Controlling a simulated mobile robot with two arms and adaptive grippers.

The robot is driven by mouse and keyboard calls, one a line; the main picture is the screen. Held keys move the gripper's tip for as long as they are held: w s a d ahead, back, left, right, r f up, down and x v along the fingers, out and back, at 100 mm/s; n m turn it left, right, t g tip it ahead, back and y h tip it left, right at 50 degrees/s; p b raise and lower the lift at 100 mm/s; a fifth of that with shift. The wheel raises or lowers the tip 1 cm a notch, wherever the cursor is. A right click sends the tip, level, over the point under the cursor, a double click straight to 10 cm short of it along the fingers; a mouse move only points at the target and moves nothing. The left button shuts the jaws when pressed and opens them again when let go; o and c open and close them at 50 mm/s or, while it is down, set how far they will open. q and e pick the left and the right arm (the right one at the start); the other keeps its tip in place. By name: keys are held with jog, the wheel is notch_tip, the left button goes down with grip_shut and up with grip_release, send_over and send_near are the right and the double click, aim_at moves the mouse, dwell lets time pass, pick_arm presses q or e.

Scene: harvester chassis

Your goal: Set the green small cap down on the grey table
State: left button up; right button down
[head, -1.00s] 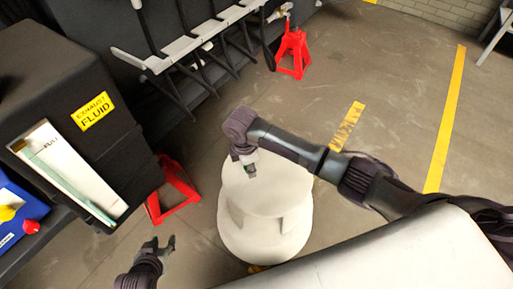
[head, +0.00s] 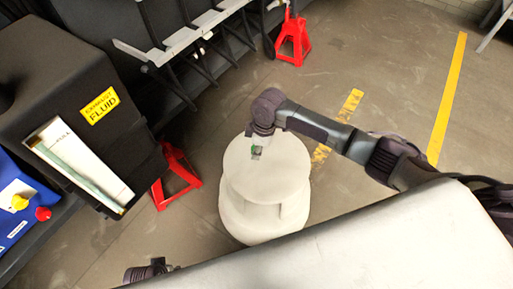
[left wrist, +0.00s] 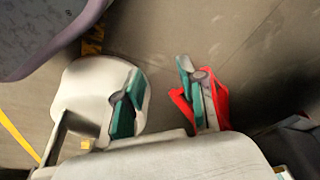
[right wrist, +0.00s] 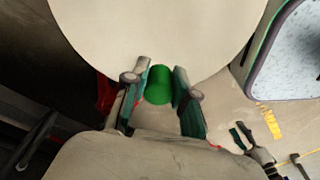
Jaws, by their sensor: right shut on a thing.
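The green small cap (right wrist: 159,86) is between the fingertips of my right gripper (right wrist: 160,88), which is shut on it. The tabletop (right wrist: 155,32) fills the upper middle of the right wrist view. I cannot tell whether the cap touches it. My left gripper (left wrist: 160,100) is open and empty, its fingers apart; it is partly cut off in the head view (head: 152,270).
A red stand (head: 176,178) stands on the floor left of the table, and another red stand (head: 294,40) is farther back. A black box with a yellow label (head: 100,105) is at the left. The tabletop around the cap looks clear.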

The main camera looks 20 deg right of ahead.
jog(key=shift+r+p, duration=0.15)
jog(key=shift+p, duration=0.15)
notch_tip(320, 180, down, 5)
jog(key=b, duration=0.3)
jog(key=shift+f, duration=0.2)
pick_arm(q)
notch_tip(320, 180, up, 9)
jog(key=w, duration=0.1)
jog(key=shift+r+t, duration=0.2)
jog(key=shift+t, duration=0.1)
pick_arm(e)
jog(key=shift+f, duration=0.35)
pick_arm(q)
jog(key=shift+r+b, duration=0.2)
jog(key=shift+b, duration=0.15)
pick_arm(e)
jog(key=shift+f, duration=0.2)
